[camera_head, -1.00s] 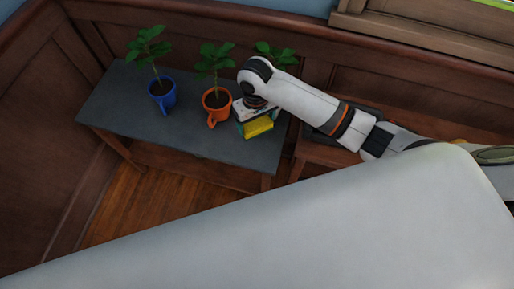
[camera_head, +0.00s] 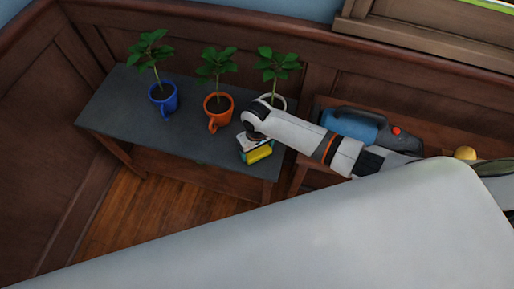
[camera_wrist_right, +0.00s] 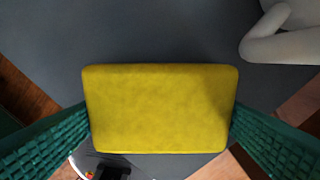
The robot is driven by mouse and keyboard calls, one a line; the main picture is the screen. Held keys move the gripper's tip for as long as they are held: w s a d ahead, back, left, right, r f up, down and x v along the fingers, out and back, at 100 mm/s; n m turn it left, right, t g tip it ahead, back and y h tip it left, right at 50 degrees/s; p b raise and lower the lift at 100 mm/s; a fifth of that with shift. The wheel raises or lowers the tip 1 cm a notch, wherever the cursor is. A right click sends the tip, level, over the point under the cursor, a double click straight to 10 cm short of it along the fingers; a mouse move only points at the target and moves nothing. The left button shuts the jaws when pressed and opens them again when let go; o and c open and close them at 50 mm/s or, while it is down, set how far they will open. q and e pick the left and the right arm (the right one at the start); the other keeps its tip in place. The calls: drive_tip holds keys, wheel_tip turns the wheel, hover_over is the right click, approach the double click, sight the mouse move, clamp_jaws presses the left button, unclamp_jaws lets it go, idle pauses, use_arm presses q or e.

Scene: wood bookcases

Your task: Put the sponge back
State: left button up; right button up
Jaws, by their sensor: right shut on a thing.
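My right gripper (camera_head: 256,147) is shut on the yellow sponge (camera_head: 258,155), near the right end of the grey table's front edge. In the right wrist view the sponge (camera_wrist_right: 160,108) sits flat between the two teal fingers of the gripper (camera_wrist_right: 160,125). The grey tabletop (camera_wrist_right: 190,35) shows beyond it. I cannot tell how high the sponge is above the table. My left gripper is not in view.
The grey table (camera_head: 115,110) bears plants in a blue mug (camera_head: 163,100), an orange mug (camera_head: 217,113) and a white mug (camera_head: 279,100). The white mug (camera_wrist_right: 280,47) is close to the gripper. A blue-grey handheld appliance (camera_head: 352,127) stands on a brown wooden surface right.

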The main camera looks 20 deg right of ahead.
drive_tip(key=shift+f, duration=0.2)
drive_tip(key=o, duration=0.9)
drive_tip(key=shift+c, duration=0.2)
wheel_tip(320, 180, up, 12)
drive_tip(key=p, duration=0.1)
drive_tip(key=shift+r, duration=0.25)
